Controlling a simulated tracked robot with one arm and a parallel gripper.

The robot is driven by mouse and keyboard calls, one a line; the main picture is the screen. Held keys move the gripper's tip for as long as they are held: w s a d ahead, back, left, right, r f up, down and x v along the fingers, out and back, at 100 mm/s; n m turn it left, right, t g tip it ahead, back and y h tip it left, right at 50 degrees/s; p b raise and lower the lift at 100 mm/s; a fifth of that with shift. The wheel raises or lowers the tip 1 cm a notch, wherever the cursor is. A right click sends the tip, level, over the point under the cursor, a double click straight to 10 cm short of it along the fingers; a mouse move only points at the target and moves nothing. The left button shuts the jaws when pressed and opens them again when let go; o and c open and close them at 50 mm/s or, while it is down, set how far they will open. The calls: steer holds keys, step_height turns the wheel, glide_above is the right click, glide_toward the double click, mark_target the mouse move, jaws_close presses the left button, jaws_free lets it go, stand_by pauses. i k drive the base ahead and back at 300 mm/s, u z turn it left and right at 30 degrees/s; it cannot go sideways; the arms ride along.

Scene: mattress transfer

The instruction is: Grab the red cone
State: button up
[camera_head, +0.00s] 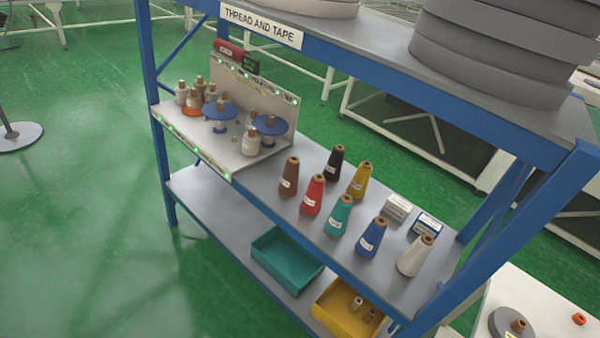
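The red cone (313,195) stands upright on the middle shelf (265,186) of a blue-framed rack. It is in the front row, between a brown cone (289,178) on its left and a teal cone (340,216) on its right. A black cone (334,163) and a yellow cone (360,181) stand behind. A blue cone (372,238) and a white cone (415,257) stand farther right. The red cone is in plain view, with a white label on its side. My gripper does not show in this view.
The rack's upper shelf (400,48) carries grey rolls (490,60) and overhangs the cones. A lit spool stand (240,145) occupies the shelf's left end. Teal (285,262) and yellow bins (335,310) sit below. Green floor (80,200) is open at left.

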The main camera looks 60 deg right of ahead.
mark_target(310, 204)
steer(key=z, duration=0.5)
steer(key=i, duration=1.15)
steer(key=z, duration=0.75)
